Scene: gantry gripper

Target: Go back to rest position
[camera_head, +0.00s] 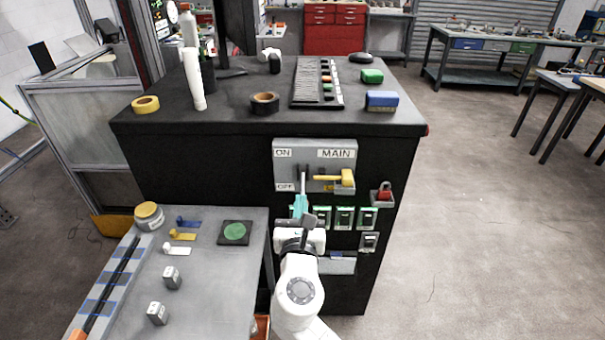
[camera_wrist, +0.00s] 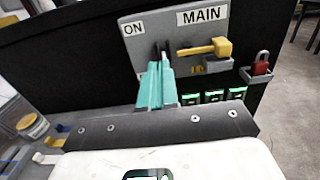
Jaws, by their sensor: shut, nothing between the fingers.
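My gripper (camera_head: 300,205) has teal fingers that are shut with nothing between them. It is in front of the grey switch panel (camera_head: 284,170) on the black cabinet, near the OFF label. In the wrist view my gripper (camera_wrist: 157,85) points up at the panel (camera_wrist: 150,38), below the dark lever and left of the yellow handle (camera_wrist: 205,48). The yellow handle (camera_head: 336,178) sticks out sideways under the MAIN label. I cannot tell whether the fingertips touch the dark lever (camera_head: 304,173).
A red padlock (camera_head: 384,191) hangs right of the panel. Several green-lit switches (camera_head: 344,217) sit below it. A grey side table (camera_head: 205,285) with blocks and a green disc pad stands left of my arm. The cabinet top (camera_head: 220,112) holds tape rolls and a keyboard. Floor is open at right.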

